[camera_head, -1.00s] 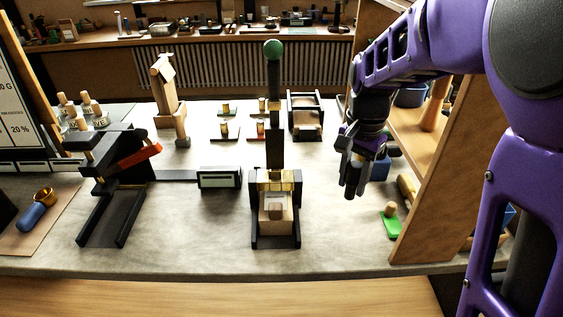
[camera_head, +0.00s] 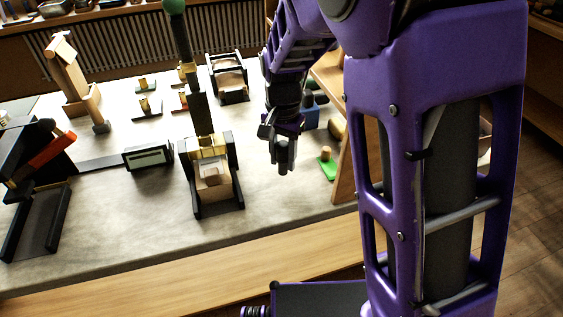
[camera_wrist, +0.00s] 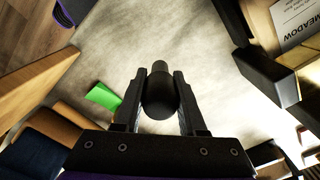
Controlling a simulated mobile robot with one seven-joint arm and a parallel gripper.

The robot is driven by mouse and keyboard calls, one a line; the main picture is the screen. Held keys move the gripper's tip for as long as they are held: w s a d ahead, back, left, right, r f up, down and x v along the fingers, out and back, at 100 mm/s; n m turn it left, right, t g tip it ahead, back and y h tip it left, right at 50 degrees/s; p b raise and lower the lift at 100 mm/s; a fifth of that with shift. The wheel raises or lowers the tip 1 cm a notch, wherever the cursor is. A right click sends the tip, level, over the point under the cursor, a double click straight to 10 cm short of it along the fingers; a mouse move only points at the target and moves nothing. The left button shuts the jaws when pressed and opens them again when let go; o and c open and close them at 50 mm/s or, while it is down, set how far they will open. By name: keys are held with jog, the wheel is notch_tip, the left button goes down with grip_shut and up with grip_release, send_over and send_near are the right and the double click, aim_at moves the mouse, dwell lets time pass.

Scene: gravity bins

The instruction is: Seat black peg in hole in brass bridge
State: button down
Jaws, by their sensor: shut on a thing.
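My gripper (camera_head: 284,158) hangs above the grey bench, to the right of the black fixture (camera_head: 226,203). In the wrist view my gripper (camera_wrist: 157,88) is shut on the black peg (camera_wrist: 159,96), which has a thick rounded body and a narrower end pointing away from the wrist. The peg is hard to tell from the dark fingers in the head view. A brass-coloured bridge piece (camera_head: 207,146) sits across the back of the fixture, at the foot of a dark upright with a green knob. Its hole cannot be made out. The peg is apart from it.
A green piece (camera_head: 327,169) lies on the bench right of my gripper, beside a wooden panel (camera_head: 344,185). A grey-screened box (camera_head: 148,157) and a red-handled clamp (camera_head: 50,150) stand left of the fixture. Bare bench lies between gripper and fixture.

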jog(key=shift+f, duration=0.85)
jog(key=shift+f, duration=0.15)
jog(key=shift+c, duration=2.4)
grip_release()
jog(key=shift+f+b, duration=0.2)
jog(key=shift+b, duration=0.25)
